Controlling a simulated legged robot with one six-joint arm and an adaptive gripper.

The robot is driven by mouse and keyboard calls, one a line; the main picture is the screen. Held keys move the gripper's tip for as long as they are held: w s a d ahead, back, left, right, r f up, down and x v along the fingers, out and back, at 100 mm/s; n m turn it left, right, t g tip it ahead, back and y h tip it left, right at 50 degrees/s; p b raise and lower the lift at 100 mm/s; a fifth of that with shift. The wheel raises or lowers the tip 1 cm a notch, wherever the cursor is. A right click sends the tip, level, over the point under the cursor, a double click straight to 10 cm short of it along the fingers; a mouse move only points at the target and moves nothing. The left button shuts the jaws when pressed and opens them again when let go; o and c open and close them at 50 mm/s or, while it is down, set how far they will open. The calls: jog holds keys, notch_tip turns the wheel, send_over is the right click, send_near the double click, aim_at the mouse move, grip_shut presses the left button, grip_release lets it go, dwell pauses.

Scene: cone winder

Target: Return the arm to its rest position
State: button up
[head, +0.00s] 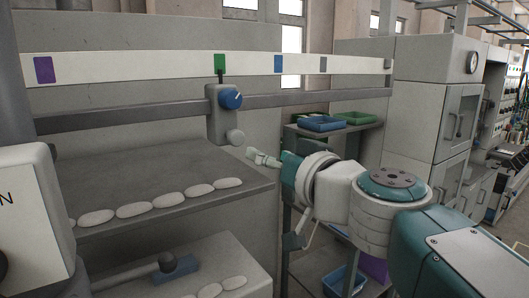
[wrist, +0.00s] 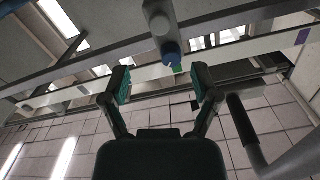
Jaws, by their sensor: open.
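My arm reaches in from the lower right of the head view. My gripper (head: 271,198) is open and empty, in front of the machine's shelf end. In the wrist view my gripper (wrist: 163,84) shows two spread fingers with nothing between them. A grey carriage (head: 218,115) with a blue knob (head: 231,99) and a pale round knob (head: 235,137) sits on the rail, to the left of and above my gripper. Its pointer is at the green mark (head: 219,63). The blue knob (wrist: 171,54) also shows beyond my fingers in the wrist view, apart from them.
A grey rail (head: 130,115) runs below a white strip (head: 130,66) with coloured marks. Several white oval pieces (head: 140,210) lie along a grey shelf (head: 185,165). A rack with blue (head: 322,124) and green trays (head: 356,118) stands behind my arm. Cabinets (head: 428,120) stand at right.

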jog(key=s+d+f+m+g+h, duration=0.1)
jog(key=s+d+f+g+h, duration=0.2)
jog(key=f, duration=0.6)
jog(key=s+d+f+m+g+h, duration=0.1)
jog(key=s+d+f+g+h, duration=0.2)
jog(key=s+d+f, duration=0.3)
jog(key=s+d+f+m+g+h, duration=0.1)
jog(key=s+d+f+g+h, duration=0.2)
jog(key=f, duration=1.1)
jog(key=s+d+h, duration=0.1)
jog(key=s+d, duration=0.1)
jog(key=s, duration=0.1)
jog(key=shift+s+d+m, duration=0.25)
jog(key=shift+d+m, duration=0.1)
jog(key=shift+m, duration=0.05)
